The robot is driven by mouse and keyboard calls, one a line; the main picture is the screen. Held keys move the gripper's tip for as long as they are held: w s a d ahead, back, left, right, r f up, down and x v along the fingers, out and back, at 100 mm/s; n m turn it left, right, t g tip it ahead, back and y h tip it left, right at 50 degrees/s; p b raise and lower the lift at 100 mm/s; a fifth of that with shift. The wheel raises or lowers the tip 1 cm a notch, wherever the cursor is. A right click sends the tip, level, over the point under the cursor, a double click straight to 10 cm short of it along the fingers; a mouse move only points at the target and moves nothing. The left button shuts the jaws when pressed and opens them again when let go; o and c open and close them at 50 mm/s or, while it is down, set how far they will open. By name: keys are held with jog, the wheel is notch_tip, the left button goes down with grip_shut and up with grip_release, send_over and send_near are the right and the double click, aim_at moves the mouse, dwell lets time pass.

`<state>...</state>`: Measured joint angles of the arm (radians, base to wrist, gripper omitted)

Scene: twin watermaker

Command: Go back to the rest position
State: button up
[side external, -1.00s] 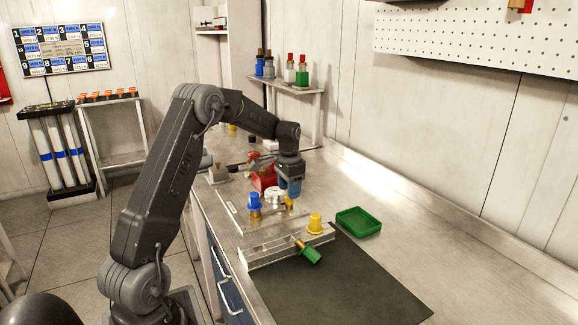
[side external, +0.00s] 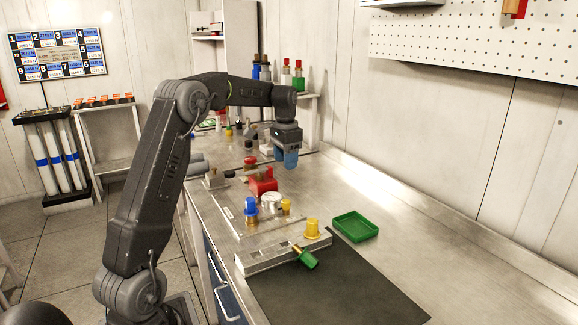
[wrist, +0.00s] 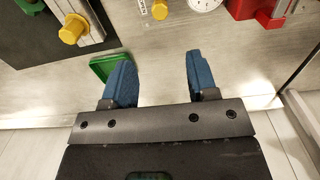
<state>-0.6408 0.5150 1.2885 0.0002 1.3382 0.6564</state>
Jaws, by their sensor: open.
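My gripper (side external: 287,160) hangs over the steel bench, beyond the red block and clear of the parts in the side view. In the wrist view its two blue fingers (wrist: 160,80) stand wide apart with nothing between them.
A metal fixture (side external: 283,250) carries a yellow knob (side external: 312,229) and a green-capped piece (side external: 306,258). A blue knob (side external: 251,206), a gauge (side external: 271,201) and a red block (side external: 263,181) stand behind. A green tray (side external: 355,227) is empty. The bench (side external: 390,215) is bare at right.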

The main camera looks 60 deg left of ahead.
jog(key=s+d+r+t+y, duration=0.1)
jog(key=s+d+r, duration=0.3)
jog(key=d, duration=0.6)
jog(key=s+d+r+t, duration=0.2)
jog(key=s+d+r, duration=0.15)
jog(key=d, duration=0.55)
jog(key=s+d+f+t+h, duration=0.1)
jog(key=s+d+f, duration=0.4)
jog(key=s+d, duration=0.7)
jog(key=s+t, duration=0.1)
jog(key=s, duration=0.2)
jog(key=shift+t, duration=0.3)
